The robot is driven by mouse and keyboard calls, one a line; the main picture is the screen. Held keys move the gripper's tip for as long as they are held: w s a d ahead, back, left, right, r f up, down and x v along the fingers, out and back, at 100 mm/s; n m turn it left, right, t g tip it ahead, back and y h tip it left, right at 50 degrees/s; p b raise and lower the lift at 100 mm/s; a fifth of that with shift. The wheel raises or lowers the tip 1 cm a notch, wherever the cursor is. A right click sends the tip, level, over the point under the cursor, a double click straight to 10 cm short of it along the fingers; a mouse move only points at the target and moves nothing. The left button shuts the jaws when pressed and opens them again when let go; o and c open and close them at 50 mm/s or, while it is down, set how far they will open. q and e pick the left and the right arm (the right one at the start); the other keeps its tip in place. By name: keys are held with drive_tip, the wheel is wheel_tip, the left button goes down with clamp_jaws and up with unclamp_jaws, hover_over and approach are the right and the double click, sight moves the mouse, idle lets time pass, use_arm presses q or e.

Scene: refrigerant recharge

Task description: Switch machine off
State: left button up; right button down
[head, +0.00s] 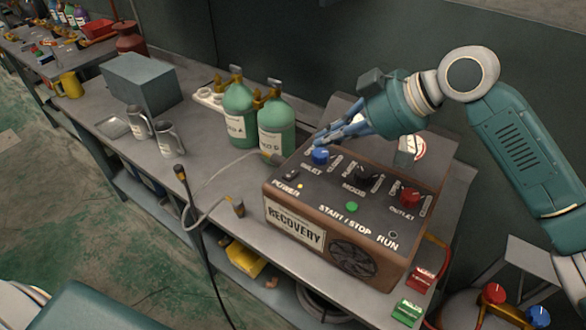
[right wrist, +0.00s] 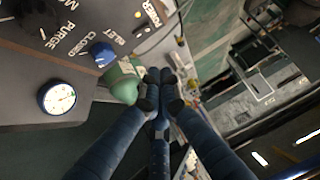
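The brown recovery machine (head: 320,219) stands on the bench in the head view. Its dark top panel holds the power switch (head: 292,175) at the left corner, with a small lit amber light beside it. My right gripper (head: 325,138) is above the panel's back left edge, near the blue inlet knob (head: 320,156); I cannot tell whether it touches the knob. In the right wrist view the blue knob (right wrist: 102,53) is left of my fingertips (right wrist: 160,80). The fingertips are together with nothing seen between them. My left gripper is out of view.
Two green cylinders (head: 276,125) stand behind the machine's left side. The green start/stop button (head: 351,207), black mode knob (head: 370,173) and red outlet knob (head: 409,194) are on the panel. A hose (head: 190,205) hangs off the bench. Two grey mugs (head: 167,139) stand farther left.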

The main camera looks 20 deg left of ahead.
drive_tip(key=p, duration=0.3)
hover_over(290, 175)
drive_tip(key=d, duration=0.1)
wheel_tip(290, 175, down, 7)
drive_tip(key=shift+s+r, duration=0.15)
wheel_tip(290, 175, down, 4)
drive_tip(key=shift+s+r+p, duration=0.15)
drive_tip(key=shift+r+p, duration=0.1)
drive_tip(key=shift+p, duration=0.35)
drive_tip(key=shift+f, duration=0.5)
drive_tip(key=shift+s, duration=0.1)
